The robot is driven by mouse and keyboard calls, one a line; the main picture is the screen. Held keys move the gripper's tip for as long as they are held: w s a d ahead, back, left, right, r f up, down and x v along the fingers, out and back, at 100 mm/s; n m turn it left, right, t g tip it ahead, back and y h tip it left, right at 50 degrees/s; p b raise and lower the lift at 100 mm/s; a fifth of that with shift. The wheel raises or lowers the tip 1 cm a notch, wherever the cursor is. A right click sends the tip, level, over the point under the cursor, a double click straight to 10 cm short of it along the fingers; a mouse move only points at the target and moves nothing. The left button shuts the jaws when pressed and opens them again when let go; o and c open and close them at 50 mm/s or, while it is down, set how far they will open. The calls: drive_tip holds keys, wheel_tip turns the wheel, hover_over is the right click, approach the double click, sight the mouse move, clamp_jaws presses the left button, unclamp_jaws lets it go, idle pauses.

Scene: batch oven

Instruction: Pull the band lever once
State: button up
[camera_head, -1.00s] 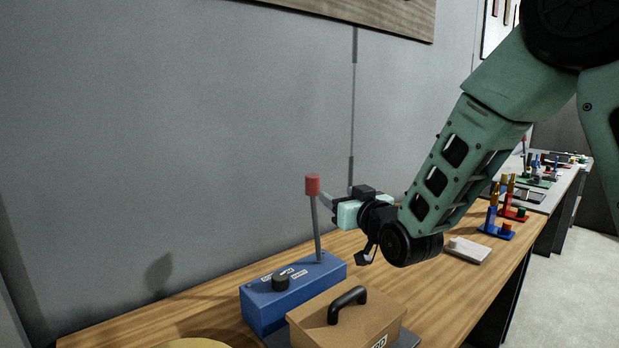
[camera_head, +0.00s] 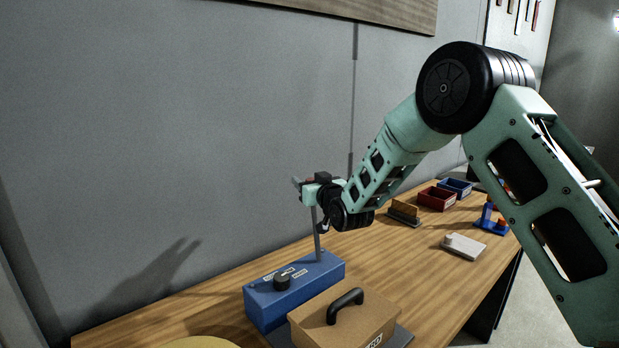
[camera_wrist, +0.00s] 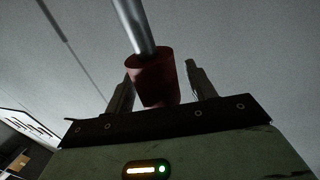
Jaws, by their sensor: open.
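The band lever is a grey rod (camera_head: 318,236) rising from a blue box (camera_head: 320,284) at the wall side of the bench. In the head view its red knob is mostly hidden by my gripper (camera_head: 299,185), which is at the top of the rod. In the wrist view the dark red knob (camera_wrist: 153,80) lies between my two spread fingers, with the rod (camera_wrist: 134,28) running up out of the picture. Gaps show beside the knob, so my gripper is open around it. I cannot tell how deep the knob sits between the fingers.
The blue box carries a black dial (camera_head: 282,281). A brown box with a black handle (camera_head: 345,306) stands close in front of it. A white block (camera_head: 464,246), a red bin (camera_head: 436,198) and a blue bin (camera_head: 456,186) are further right.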

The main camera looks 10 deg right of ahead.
clamp_jaws()
drive_tip(key=s+b, duration=0.1)
drive_tip(key=b, duration=0.1)
drive_tip(key=t+b, duration=0.1)
drive_tip(key=b, duration=0.1)
drive_tip(key=shift+s+d+f+b, duration=0.25)
drive_tip(key=shift+s+d+b, duration=0.1)
drive_tip(key=shift+d, duration=0.05)
drive_tip(key=s+d+m+t+b, duration=0.1)
drive_tip(key=s+b, duration=0.4)
drive_tip(key=b, duration=0.6)
drive_tip(key=s+d+m+t+b, duration=0.1)
drive_tip(key=s+d+t+b, duration=0.3)
drive_tip(key=b, duration=0.7)
drive_tip(key=shift+s+f+t, duration=0.3)
drive_tip(key=shift+s, duration=0.15)
unclamp_jaws()
